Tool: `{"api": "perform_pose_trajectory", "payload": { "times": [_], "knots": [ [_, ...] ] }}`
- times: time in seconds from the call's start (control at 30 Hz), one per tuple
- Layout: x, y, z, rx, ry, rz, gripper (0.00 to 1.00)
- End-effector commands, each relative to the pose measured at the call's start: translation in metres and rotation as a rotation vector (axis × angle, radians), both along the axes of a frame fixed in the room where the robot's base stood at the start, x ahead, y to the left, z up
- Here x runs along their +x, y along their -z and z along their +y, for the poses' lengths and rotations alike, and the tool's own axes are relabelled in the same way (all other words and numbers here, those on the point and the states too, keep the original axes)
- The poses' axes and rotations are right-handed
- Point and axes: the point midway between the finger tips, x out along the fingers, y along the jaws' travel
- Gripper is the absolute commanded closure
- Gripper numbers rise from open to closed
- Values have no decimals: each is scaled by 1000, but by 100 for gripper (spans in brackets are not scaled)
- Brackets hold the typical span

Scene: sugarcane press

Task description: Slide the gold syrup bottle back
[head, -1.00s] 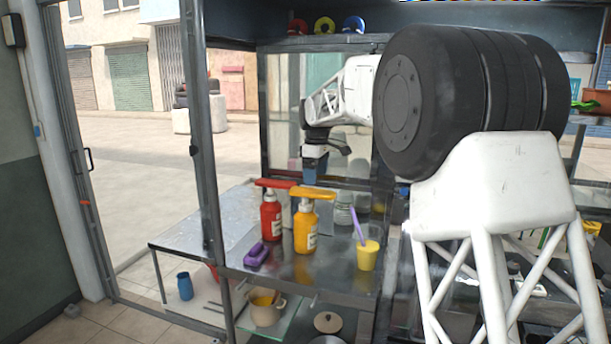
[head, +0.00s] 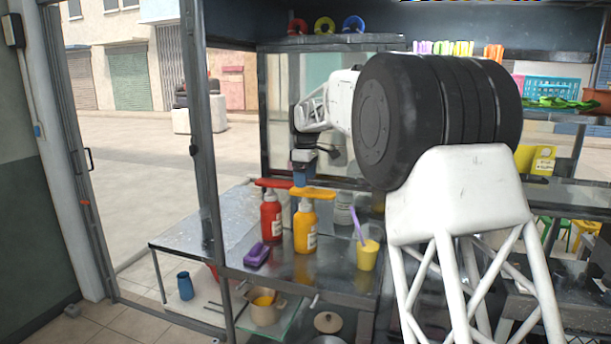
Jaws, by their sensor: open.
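The gold syrup bottle (head: 305,231) stands upright on the dark metal counter, with an orange-yellow pump top and a white label. A red syrup bottle (head: 271,217) with a red top stands close to its left. My gripper (head: 300,181) hangs pointing down just above and behind the gold bottle's top in the picture. It is open, with nothing seen in it. Its fingertips are partly hidden behind the bottle tops, and I cannot tell whether they touch anything.
A purple object (head: 257,254) lies left of the bottles. A yellow cup (head: 367,254) with a purple straw stands to the right, and a clear jar (head: 343,208) stands behind. A metal post (head: 203,150) rises at the left. Some counter in front of the bottles is clear.

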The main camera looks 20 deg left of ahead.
Motion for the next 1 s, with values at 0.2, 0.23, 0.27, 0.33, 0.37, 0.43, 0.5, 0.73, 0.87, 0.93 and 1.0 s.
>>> {"api": "perform_pose_trajectory", "payload": {
  "times": [0.2, 0.23, 0.27, 0.33, 0.37, 0.43, 0.5, 0.73, 0.87, 0.93, 1.0],
  "knots": [
    [0, 19, 0, -1, 0, 2, 11],
    [0, 23, 0, -1, 0, 2, 11],
    [0, 26, 0, -1, 0, 2, 11],
    [0, 34, 0, -1, 0, 2, 11],
    [0, 38, 0, -1, 0, 2, 11],
    [0, 45, 0, 0, 0, 1, 11],
    [0, 53, 0, -1, 0, 1, 11],
    [0, 69, 0, 0, 0, 0, 11],
    [0, 72, 0, 0, 0, 0, 11],
    [0, 72, 0, 0, 0, 0, 11],
    [0, 72, 0, 0, 0, 0, 11]
  ]
}}
